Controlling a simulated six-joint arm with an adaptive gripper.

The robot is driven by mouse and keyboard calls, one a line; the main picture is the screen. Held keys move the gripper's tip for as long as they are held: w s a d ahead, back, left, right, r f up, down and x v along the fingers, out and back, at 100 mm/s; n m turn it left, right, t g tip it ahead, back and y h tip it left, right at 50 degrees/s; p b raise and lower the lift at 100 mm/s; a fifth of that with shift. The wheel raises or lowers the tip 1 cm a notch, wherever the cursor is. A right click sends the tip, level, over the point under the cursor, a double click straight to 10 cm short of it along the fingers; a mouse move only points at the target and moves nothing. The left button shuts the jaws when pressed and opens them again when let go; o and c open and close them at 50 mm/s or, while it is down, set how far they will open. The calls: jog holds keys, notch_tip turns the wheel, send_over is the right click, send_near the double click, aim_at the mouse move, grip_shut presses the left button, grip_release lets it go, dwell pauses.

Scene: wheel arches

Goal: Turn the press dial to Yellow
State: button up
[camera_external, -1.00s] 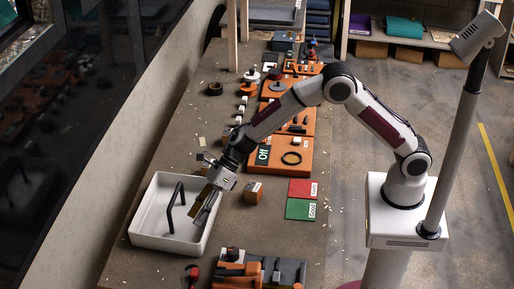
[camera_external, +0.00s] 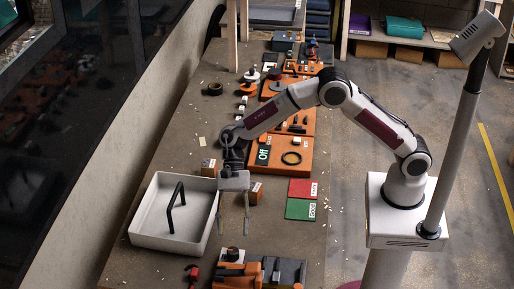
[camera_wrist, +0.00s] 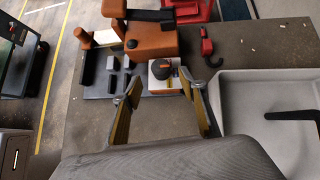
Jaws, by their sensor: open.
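My gripper (camera_external: 232,222) is open and empty, with its fingers pointing down beside the right wall of the white tray. In the wrist view its two fingers (camera_wrist: 162,90) stand apart, below a small dark round knob (camera_wrist: 163,69) with an orange mark on a white and orange base. This looks like a dial; no Yellow label is readable. The knob also shows in the external view (camera_external: 232,253), nearer the camera than my gripper and apart from it. An orange device (camera_wrist: 150,40) that may be the press stands just behind the knob.
The white tray (camera_external: 150,240) holds a black bent handle (camera_external: 176,207). Small wooden blocks (camera_external: 257,192) lie near my gripper. Red (camera_external: 302,187) and green (camera_external: 300,209) plates lie to the right. A red hook-like part (camera_wrist: 207,47) lies near the knob. Orange boards fill the far bench.

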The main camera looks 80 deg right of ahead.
aim_at(233, 249)
jog(key=shift+x, duration=3.9)
jog(key=shift+c, duration=0.2)
jog(key=c, duration=1)
